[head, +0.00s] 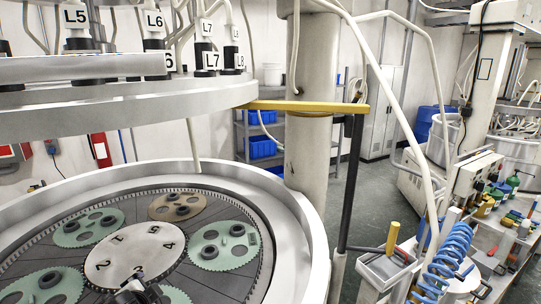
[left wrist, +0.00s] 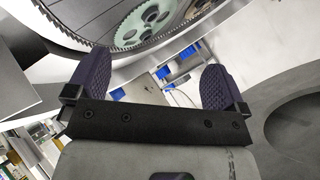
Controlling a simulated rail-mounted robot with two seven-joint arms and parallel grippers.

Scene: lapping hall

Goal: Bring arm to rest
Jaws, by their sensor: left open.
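My left gripper (left wrist: 156,68) shows in the left wrist view with its two purple ribbed fingers wide apart. Nothing is between the fingers. Beyond them, at the top of that view, lies part of the lapping machine with a toothed ring and a pale green carrier (left wrist: 140,28). In the head view a small dark mechanism (head: 140,291) stands at the bottom edge in front of the numbered centre plate (head: 128,258); I cannot tell whether it is part of my arm. My right gripper is in neither view.
The lapping machine's round rim (head: 305,215) fills the lower left, holding several green carriers (head: 225,262) and a brown one (head: 163,208). The upper plate (head: 120,108) hangs above. A yellow bar (head: 310,106) crosses a column (head: 308,150). A cluttered bench (head: 500,240) stands right; floor behind is clear.

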